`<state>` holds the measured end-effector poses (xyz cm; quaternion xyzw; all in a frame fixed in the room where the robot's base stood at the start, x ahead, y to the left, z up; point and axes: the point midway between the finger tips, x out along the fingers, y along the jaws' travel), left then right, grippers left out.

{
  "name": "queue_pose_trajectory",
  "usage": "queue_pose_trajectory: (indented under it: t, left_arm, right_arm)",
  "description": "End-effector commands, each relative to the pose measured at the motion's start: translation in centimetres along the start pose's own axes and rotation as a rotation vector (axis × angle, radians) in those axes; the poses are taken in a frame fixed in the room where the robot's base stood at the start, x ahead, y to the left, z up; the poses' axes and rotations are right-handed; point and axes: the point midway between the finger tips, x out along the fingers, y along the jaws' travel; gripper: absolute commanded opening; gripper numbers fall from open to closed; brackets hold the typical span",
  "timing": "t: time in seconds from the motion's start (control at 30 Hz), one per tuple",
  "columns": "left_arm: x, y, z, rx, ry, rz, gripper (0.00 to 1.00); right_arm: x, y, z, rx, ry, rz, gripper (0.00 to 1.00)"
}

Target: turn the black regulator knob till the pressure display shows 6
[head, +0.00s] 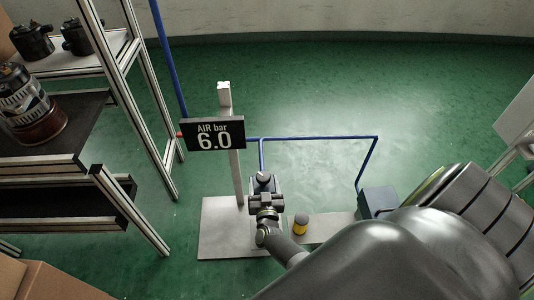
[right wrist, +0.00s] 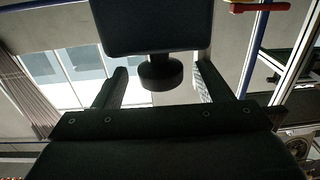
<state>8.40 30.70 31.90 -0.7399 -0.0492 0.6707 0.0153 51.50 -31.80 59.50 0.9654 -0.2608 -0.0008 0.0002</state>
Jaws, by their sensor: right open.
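The pressure display (head: 214,135) is a black sign on a grey post and reads "AIR bar 6.0". The black regulator knob (right wrist: 160,74) shows in the right wrist view, below a dark box-shaped body (right wrist: 155,27). My right gripper (right wrist: 163,85) is open, with one finger on each side of the knob. A gap shows between the knob and each finger. In the head view my right gripper (head: 265,190) is beside the foot of the post, and the knob cannot be made out clearly there. My left gripper is not in view.
A grey base plate (head: 217,232) carries the post (head: 237,175). Blue pipe (head: 320,138) runs behind. A shelf rack (head: 133,100) with machine parts stands at left. Green floor behind is clear.

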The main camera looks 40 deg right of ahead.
Motion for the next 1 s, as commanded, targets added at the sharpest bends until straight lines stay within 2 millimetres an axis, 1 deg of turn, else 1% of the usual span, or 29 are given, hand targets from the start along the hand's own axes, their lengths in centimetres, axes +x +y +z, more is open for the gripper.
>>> queue_pose_trajectory:
  t: [0.03, 0.3, 0.4, 0.5, 0.6, 0.7, 1.0]
  left_arm:
    - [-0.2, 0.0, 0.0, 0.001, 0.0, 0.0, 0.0]
    - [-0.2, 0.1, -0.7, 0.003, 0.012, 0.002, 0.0]
    - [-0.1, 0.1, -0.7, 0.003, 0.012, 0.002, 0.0]
    - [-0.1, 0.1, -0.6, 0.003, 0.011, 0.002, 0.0]
    - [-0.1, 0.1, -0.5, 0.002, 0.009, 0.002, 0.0]
    - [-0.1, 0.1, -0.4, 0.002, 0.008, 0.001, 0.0]
    - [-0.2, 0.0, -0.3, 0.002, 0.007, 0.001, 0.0]
  right_arm:
    - [-1.5, 0.1, 0.0, 0.002, -0.005, 0.002, 0.66]
    - [-8.2, 0.1, 0.1, 0.002, -0.006, 0.004, 0.66]
    - [-10.2, 0.1, 0.1, 0.001, -0.005, 0.003, 0.66]
    - [-11.7, 0.1, 0.1, 0.001, -0.004, 0.003, 0.66]
    - [-12.7, 0.1, 0.1, 0.0, -0.003, 0.002, 0.66]
    - [-13.2, 0.1, 0.1, 0.0, -0.003, 0.002, 0.66]
    - [-13.4, 0.0, 0.1, 0.0, -0.002, 0.001, 0.66]
